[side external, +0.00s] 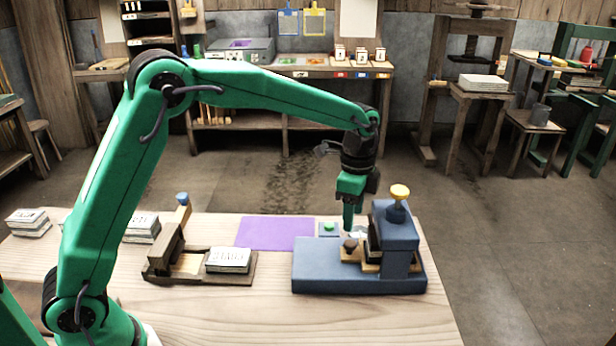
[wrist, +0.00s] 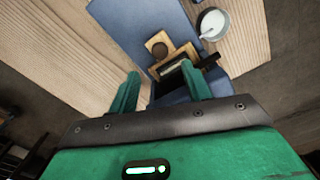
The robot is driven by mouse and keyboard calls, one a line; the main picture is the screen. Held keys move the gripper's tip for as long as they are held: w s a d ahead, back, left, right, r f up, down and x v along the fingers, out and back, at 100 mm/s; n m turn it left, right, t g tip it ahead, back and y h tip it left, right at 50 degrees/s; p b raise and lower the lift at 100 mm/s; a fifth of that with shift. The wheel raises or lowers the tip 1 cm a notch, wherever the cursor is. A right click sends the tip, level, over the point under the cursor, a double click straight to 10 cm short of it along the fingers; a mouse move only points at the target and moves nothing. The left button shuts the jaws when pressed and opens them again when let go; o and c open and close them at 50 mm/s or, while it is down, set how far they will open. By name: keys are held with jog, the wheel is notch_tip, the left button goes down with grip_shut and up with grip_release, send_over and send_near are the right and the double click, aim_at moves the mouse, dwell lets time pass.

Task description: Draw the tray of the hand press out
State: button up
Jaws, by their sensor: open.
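The hand press (side external: 398,240) is blue, with a flat base, an upright at its right end and a yellow knob on top. My gripper (side external: 348,226) points down just above and behind the tray knob in the side view, and is empty. In the wrist view my gripper (wrist: 161,84) has its fingers spread apart, clear of the knob.
A wooden stand with a blue-topped lever (side external: 182,200) and a printed block (side external: 228,260) are left of the press. A purple sheet (side external: 275,233) and a small green item (side external: 329,228) lie behind. A round dish (wrist: 212,23) stands beside the base.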

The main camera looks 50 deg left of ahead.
aim_at(350, 243)
jog(key=shift+f, duration=3.75)
grip_shut()
